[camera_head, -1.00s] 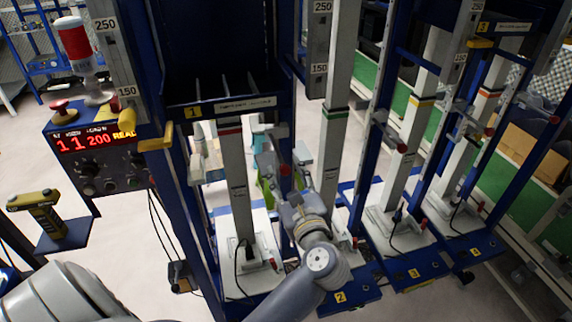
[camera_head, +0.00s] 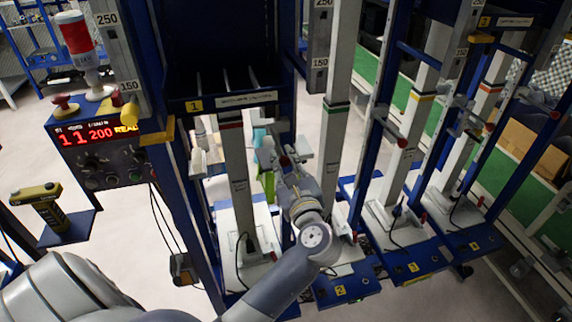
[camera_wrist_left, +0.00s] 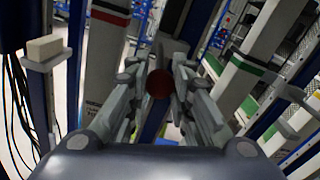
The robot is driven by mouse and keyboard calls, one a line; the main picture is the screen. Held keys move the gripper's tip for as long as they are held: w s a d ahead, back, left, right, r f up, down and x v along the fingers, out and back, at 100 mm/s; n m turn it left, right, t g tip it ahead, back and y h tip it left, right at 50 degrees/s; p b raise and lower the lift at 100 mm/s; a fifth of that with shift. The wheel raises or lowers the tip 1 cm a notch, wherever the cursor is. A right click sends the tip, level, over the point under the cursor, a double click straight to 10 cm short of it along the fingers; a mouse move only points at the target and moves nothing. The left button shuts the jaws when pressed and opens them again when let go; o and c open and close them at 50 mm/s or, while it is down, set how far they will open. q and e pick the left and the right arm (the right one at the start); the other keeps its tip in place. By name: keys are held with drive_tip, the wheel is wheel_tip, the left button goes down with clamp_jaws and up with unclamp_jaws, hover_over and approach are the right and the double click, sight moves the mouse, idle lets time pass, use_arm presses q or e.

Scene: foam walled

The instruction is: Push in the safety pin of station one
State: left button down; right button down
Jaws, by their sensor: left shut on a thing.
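Station one is the blue frame with the yellow "1" label (camera_head: 195,106) and a grey column with a red band (camera_head: 238,165). The safety pin's round dark red knob (camera_wrist_left: 159,84) is between my left gripper's fingertips (camera_wrist_left: 159,82) in the left wrist view. In the head view the red knob (camera_head: 285,161) shows small at the right side of station one. My left gripper (camera_head: 281,168) reaches it from below and is shut on it. The pin's shaft is hidden behind the knob, so its depth cannot be told. My right gripper is not in view.
The green-banded column (camera_head: 336,130) of station two stands close on the right, with more stations beyond. A control box with a lit red display (camera_head: 98,136) is at the left. A yellow-and-black device (camera_head: 45,211) stands on a blue shelf below it.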

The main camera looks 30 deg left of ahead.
sight(277, 140)
use_arm(q)
drive_tip(key=b+x, duration=0.1)
drive_tip(key=x, duration=0.6)
drive_tip(key=shift+w+a, duration=0.25)
drive_tip(key=shift+r, duration=0.15)
drive_tip(key=c, duration=1.4)
unclamp_jaws()
drive_tip(key=shift+w+a, duration=0.1)
drive_tip(key=v, duration=1.2)
